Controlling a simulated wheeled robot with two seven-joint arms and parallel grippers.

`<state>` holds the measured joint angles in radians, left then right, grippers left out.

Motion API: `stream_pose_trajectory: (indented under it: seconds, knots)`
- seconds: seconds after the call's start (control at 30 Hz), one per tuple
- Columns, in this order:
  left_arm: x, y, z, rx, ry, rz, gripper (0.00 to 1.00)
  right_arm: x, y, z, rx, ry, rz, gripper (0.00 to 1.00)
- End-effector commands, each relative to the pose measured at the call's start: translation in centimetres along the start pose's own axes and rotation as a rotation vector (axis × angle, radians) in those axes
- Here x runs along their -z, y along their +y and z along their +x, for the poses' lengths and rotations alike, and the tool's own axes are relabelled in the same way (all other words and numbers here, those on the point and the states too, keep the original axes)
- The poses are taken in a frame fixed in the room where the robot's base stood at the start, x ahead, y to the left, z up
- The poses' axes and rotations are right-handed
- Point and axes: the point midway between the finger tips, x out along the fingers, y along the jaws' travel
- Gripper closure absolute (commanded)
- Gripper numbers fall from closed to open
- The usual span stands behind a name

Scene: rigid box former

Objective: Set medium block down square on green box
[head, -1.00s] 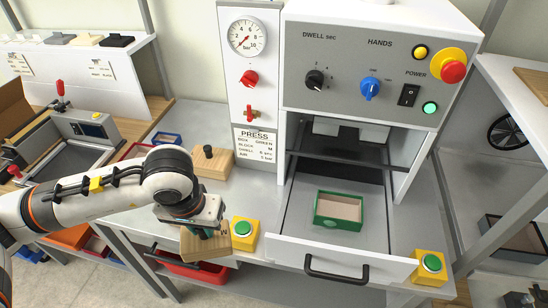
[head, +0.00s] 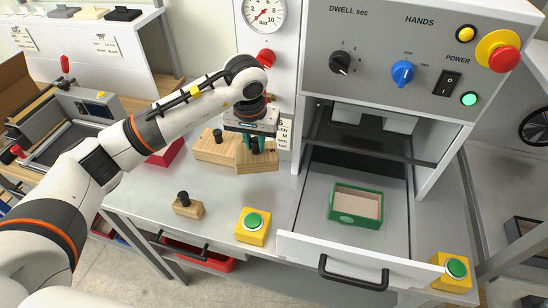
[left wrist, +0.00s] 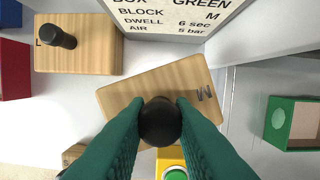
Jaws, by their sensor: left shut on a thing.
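The medium block (head: 258,162) is a light wooden slab with a black knob; its letter M shows in the left wrist view (left wrist: 185,82). My left gripper (head: 256,145) is shut on the knob and holds the block in front of the press's label column, apparently above the table. In the left wrist view the green fingers (left wrist: 160,122) close around the knob, and the block is turned relative to the table items. The green box (head: 371,222) sits in the press drawer, right of the block, open-topped with a beige inside. My right gripper is out of view.
The L block (head: 212,147) stands just left of the held block, and a small knobbed block (head: 187,207) nearer the front edge. Yellow button boxes (head: 252,228) (head: 455,270) flank the drawer (head: 318,245). The press opening has a side post between block and box.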

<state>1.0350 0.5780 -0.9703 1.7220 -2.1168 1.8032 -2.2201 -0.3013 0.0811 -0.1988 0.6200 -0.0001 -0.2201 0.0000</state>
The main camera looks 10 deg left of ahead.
Motion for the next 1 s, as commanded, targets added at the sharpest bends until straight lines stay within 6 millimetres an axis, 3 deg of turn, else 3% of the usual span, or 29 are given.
stream_pose_trajectory:
  seconds: [0.13,0.6,0.97,1.0]
  knots:
    - [0.5,0.0,2.6,0.001,0.005,-0.001,1.00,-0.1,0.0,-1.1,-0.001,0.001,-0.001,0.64]
    - [1.3,0.0,7.5,0.000,0.002,0.000,1.00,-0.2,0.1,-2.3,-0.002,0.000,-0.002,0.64]
    - [1.3,0.0,8.1,0.000,-0.002,0.001,1.00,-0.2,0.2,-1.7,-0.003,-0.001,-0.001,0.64]
    - [1.3,0.0,8.1,0.000,-0.001,0.001,0.75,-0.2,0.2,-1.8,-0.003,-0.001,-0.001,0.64]
